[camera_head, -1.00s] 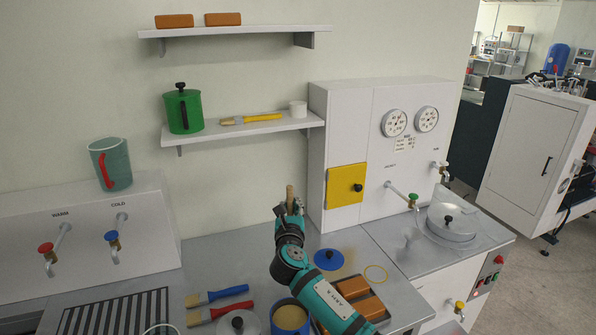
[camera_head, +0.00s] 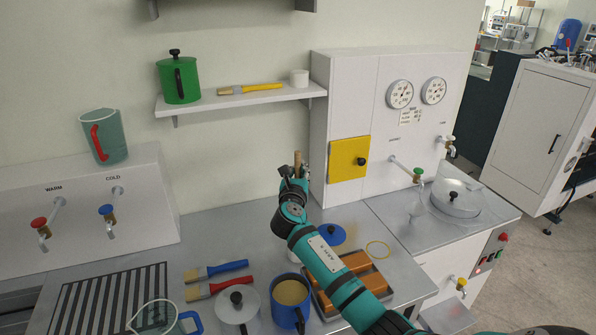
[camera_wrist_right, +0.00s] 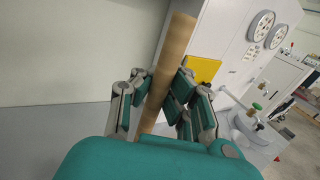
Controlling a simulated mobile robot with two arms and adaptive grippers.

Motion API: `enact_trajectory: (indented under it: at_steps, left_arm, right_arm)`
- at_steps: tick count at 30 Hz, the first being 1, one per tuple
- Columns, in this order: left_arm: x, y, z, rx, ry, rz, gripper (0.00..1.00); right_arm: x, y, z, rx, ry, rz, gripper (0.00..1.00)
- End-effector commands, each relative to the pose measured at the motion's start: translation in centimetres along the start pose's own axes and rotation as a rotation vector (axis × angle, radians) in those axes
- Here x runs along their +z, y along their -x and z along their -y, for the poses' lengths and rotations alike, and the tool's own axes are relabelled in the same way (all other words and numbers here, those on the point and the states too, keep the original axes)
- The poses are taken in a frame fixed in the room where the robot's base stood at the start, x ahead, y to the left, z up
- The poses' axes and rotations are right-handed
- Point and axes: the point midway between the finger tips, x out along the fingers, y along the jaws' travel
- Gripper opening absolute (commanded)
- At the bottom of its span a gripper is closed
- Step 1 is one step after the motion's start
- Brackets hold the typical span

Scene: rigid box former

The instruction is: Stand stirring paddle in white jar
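My right gripper (camera_head: 294,182) is above the back of the counter, with its fingers closed around a wooden stick, seemingly the stirring paddle's handle (camera_head: 298,160). In the right wrist view the handle (camera_wrist_right: 168,65) rises, slightly tilted, between the fingers (camera_wrist_right: 160,100). The paddle's lower end is hidden behind my gripper and arm. My left gripper is not in view.
On the counter are a blue pot (camera_head: 290,312), a blue lid (camera_head: 330,234), a tray of orange-brown bars (camera_head: 372,283), two brushes (camera_head: 215,270) and a grey lid (camera_head: 237,304). A glass jug (camera_head: 155,318) is at the front. The white cabinet (camera_head: 345,110) stands close behind the gripper.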

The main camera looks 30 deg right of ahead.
Motion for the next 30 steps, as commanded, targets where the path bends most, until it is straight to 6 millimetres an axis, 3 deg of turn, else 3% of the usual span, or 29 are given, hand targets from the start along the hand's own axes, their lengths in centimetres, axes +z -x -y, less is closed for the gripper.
enact_trajectory:
  at_steps: [7, 30]
  left_arm:
    - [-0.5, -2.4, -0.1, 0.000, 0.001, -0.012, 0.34]
    - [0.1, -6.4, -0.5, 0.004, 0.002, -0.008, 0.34]
  right_arm:
    - [-2.1, 0.0, -0.1, 0.001, -0.002, 0.001, 0.00]
    - [-8.1, -0.1, 0.0, 0.000, 0.000, 0.001, 0.00]
